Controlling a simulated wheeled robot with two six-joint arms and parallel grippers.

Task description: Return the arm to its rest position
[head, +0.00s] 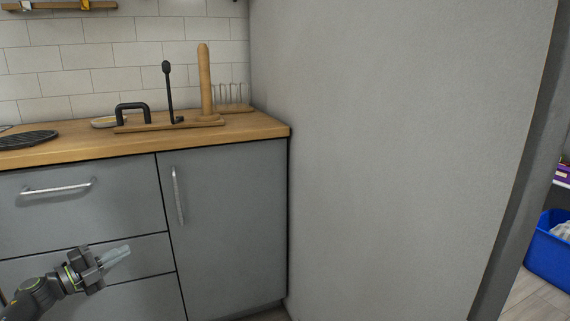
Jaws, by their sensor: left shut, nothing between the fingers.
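My left gripper (117,255) is at the lower left of the head view, in front of the grey lower drawers. Its arm comes in from the bottom left corner, and its fingers point to the right and slightly up. The fingers are together with nothing between them. My right gripper is not in view.
A wooden countertop (75,145) over grey cabinets (235,220) holds a wooden stand (206,85), a black handle-like item (132,107) and a dark round plate (25,140). A grey wall (400,150) fills the middle. A blue bin (548,250) stands at far right.

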